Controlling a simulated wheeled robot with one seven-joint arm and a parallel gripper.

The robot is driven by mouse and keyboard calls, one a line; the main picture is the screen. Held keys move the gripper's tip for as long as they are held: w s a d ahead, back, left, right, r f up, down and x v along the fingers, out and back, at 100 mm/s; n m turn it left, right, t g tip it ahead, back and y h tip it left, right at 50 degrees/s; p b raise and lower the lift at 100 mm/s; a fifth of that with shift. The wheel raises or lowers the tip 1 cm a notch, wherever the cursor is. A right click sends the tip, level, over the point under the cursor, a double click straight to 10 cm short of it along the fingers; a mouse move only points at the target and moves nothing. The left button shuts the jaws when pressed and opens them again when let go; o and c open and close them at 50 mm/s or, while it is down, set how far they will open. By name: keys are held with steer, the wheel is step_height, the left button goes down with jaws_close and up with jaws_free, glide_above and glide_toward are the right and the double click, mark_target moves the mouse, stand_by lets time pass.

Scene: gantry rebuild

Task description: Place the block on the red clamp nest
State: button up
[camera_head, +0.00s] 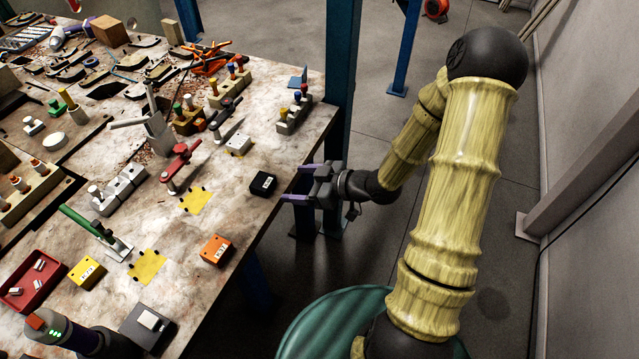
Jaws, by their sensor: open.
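The red toggle clamp (181,164) stands on the worktable, left of centre. The yellow nest patch (195,201) with dark corner pegs lies just below it and looks empty. A black block (263,184) with a small white label lies to the right of that nest near the table's right edge. An orange block (216,249) and a yellow block (87,272) also lie on the table; which one the task means is not shown. My gripper (292,184) is open and empty at the table's right edge, its purple-tipped fingers pointing left toward the black block, apparently short of it.
A green clamp (90,232) stands by another yellow nest (147,267), also empty. Peg racks (294,113), a grey vise-like fixture (155,125) and a red tray (32,281) crowd the worktable (185,290). A blue post (341,80) rises behind my gripper.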

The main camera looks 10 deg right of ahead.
steer(key=v, duration=0.5)
steer(key=shift+s+d+r, duration=0.1)
stand_by(0.4)
steer(key=d+m+g+h, duration=0.2)
steer(key=d+m+h, duration=0.35)
steer(key=h, duration=0.45)
steer(key=s+a+r+m+g+h, duration=0.1)
steer(key=s+a+r+m+g, duration=0.1)
steer(key=s+r+m, duration=0.3)
steer(key=s+g, duration=0.1)
steer(key=s, duration=0.3)
steer(key=shift+s+a+r, duration=0.25)
steer(key=shift+r, duration=0.05)
